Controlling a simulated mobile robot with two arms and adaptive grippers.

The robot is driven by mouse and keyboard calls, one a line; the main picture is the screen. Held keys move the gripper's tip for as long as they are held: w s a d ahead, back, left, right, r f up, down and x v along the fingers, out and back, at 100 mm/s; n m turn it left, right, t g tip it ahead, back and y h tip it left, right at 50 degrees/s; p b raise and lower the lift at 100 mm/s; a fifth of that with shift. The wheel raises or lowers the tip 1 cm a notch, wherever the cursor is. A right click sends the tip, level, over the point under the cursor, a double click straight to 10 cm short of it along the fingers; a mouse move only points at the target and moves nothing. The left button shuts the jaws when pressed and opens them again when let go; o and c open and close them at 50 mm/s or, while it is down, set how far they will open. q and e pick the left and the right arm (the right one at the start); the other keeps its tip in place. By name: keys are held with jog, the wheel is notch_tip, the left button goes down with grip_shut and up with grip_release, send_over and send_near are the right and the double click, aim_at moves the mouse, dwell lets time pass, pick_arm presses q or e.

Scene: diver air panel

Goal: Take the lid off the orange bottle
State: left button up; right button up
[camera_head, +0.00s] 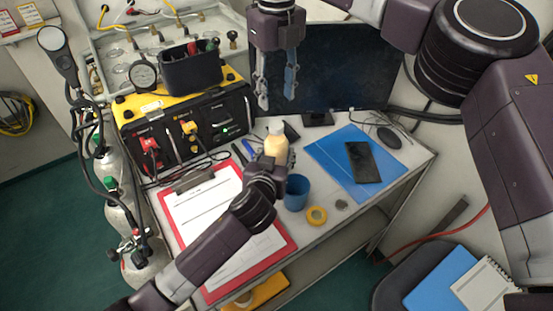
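The orange bottle (277,146), pale orange with a whitish lid (275,128), stands upright on the table near its middle. My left gripper (271,160) reaches in from the lower left to the bottle's lower part. Its fingers are mostly hidden by its own wrist, so I cannot tell whether they grip the bottle. My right gripper (277,92) points down from above, behind or over the lid in the picture. Its two fingers are apart with nothing between them.
A red clipboard (282,241) lies under my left arm. A black phone-like slab (362,162) lies on a blue folder (332,163). The monitor (340,70) and yellow-black air panel (190,130) stand behind.

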aim_at(277, 124)
pick_arm(q)
jog(key=shift+r, duration=0.1)
grip_shut()
pick_arm(e)
jog(key=m, duration=0.5)
jog(key=shift+m, duration=0.4)
jog(key=m, duration=0.7)
jog(key=shift+m, duration=0.4)
jog(key=m, duration=0.3)
jog(key=shift+m, duration=0.3)
jog(key=m, duration=0.3)
jog(key=shift+m, duration=0.4)
jog(key=m, duration=0.5)
jog(key=shift+m, duration=0.4)
jog(key=shift+f, duration=4)
